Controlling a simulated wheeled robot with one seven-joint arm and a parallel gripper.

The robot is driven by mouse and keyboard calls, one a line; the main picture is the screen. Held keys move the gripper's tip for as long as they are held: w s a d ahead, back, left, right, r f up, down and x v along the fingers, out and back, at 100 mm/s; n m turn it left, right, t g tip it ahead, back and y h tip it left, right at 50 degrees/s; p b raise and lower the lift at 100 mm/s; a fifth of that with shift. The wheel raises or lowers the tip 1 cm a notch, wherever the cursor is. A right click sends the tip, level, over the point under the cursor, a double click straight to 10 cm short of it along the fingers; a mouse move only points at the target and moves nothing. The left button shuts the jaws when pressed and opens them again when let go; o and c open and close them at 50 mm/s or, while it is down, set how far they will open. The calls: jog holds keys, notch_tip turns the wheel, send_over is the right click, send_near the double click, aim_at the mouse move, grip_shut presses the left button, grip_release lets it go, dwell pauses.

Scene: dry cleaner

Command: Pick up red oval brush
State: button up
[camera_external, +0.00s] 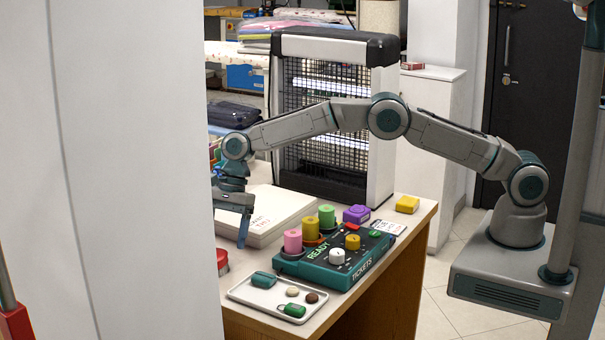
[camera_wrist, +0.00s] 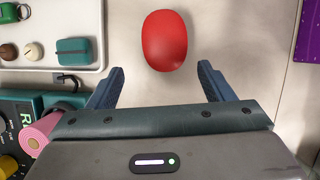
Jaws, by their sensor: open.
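The red oval brush (camera_wrist: 165,40) lies on the pale counter in the wrist view, with its smooth red back up. My gripper (camera_wrist: 160,85) is open and empty, and the brush is just ahead of its fingertips, roughly midway between them. In the external view the brush (camera_external: 222,260) shows only in part at the edge of the white wall. My gripper (camera_external: 243,240) points down there, above the counter and beside the wall edge, and the wall hides some of it.
A white tray (camera_external: 240,292) with a teal case and small items lies near the brush. The teal ticket box (camera_external: 330,268) with coloured rolls stands to its right. A white paper stack (camera_external: 265,235) is behind. The tall white wall (camera_external: 130,170) blocks the left.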

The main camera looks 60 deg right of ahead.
aim_at(219, 249)
jog(key=shift+w+a+p+x, duration=0.15)
jog(key=shift+p+x, duration=0.15)
jog(key=shift+x, duration=1.1)
jog(key=shift+w+a+p+x, duration=0.1)
jog(key=shift+w+p+x, duration=0.15)
jog(key=shift+x, duration=1.2)
jog(key=shift+r, duration=0.1)
jog(key=c, duration=1.1)
